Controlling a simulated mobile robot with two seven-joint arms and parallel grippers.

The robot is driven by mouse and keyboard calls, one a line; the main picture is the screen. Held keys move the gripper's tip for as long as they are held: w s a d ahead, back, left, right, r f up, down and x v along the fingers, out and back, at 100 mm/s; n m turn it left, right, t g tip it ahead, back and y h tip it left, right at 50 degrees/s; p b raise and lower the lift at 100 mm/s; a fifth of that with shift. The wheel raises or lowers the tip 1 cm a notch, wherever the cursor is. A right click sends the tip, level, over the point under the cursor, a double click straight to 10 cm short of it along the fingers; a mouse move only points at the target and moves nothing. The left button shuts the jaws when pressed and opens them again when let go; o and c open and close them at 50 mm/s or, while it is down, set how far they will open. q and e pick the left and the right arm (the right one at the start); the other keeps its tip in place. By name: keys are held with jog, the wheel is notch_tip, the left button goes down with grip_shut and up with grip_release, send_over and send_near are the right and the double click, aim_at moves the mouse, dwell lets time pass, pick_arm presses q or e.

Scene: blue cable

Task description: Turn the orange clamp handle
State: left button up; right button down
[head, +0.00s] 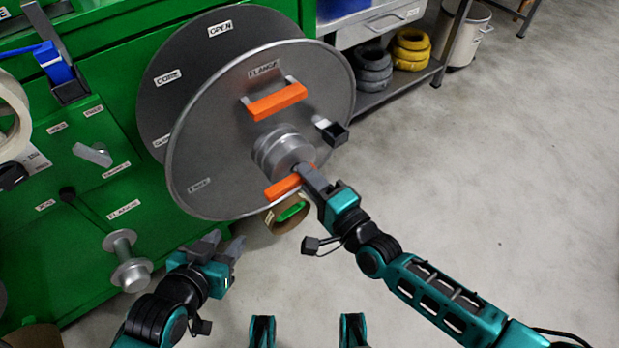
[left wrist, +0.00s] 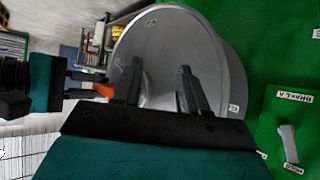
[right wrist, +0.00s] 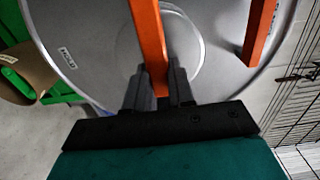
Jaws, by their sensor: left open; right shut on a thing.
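A large grey reel flange (head: 215,150) fills the middle of the head view, with a stepped round hub (head: 283,150) at its centre. An orange bar, apparently the clamp handle (head: 281,187), shows at the hub's lower end. My right gripper (head: 305,172) is shut on it. In the right wrist view the orange handle (right wrist: 148,35) runs from the top edge down between the closed fingers (right wrist: 158,88). A second orange handle (head: 277,102) sits higher on the flange, apart from my grippers. My left gripper (head: 226,243) is open and empty, below left of the reel.
The green machine (head: 100,240) stands at the left, with labels, a small lever (head: 93,154) and a grey spool (head: 126,262). A brown ring with green inside (head: 290,214) is below the reel. Black and yellow coils (head: 411,52) sit on a shelf. Floor at right is clear.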

dwell(0.4)
jog(key=c, duration=1)
grip_release()
jog(key=shift+o, duration=0.2)
jog(key=p+v, duration=0.1)
jog(key=v, duration=1.2)
jog(key=shift+p, duration=0.3)
